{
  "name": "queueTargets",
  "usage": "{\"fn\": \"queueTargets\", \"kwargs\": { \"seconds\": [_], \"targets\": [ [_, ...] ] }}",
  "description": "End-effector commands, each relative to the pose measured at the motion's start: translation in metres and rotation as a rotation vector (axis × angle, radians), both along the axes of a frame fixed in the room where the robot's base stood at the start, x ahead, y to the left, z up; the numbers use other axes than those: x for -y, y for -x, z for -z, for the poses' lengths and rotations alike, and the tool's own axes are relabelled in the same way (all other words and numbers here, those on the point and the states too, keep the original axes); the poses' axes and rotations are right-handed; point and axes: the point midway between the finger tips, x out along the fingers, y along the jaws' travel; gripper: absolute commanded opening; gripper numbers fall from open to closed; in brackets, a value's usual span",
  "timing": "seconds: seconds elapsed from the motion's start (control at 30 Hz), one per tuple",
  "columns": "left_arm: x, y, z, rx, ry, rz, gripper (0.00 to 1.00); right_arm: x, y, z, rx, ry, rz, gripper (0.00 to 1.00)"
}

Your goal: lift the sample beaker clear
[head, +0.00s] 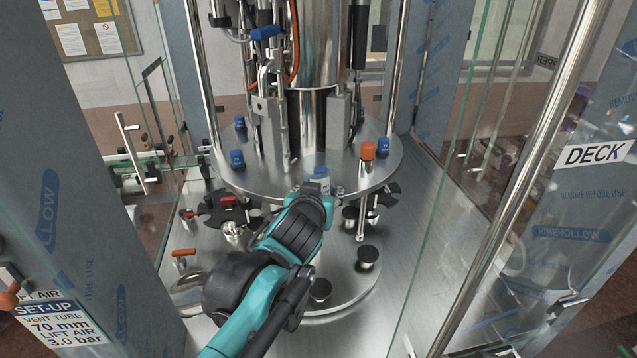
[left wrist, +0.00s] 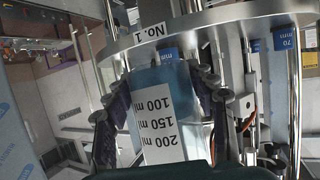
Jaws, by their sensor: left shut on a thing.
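The sample beaker (left wrist: 160,122) fills the middle of the left wrist view. It is bluish and see-through, with a white scale label reading 100, 150 and 200 ml, which appears upside down. My left gripper (left wrist: 165,105) is shut on it, with one dark finger on each side. My right gripper is not in view.
The steel plate (head: 255,182) carries several blue blocks and an orange-capped post (head: 367,152). Its rim (left wrist: 215,22), labelled No. 1, is close to the beaker. Black-capped posts (head: 367,256) stand below. Glass doors and film-wrapped panels (head: 75,190) flank the opening.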

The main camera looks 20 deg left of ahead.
Motion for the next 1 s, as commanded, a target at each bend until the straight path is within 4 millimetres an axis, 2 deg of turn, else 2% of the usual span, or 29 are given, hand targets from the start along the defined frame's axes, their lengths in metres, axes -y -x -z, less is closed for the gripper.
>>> {"fn": "queueTargets", "kwargs": {
  "seconds": [1.0],
  "targets": [
    [0.033,0.079,-0.002,0.0,0.0,0.002,0.0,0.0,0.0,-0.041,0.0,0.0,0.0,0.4]
  ]
}}
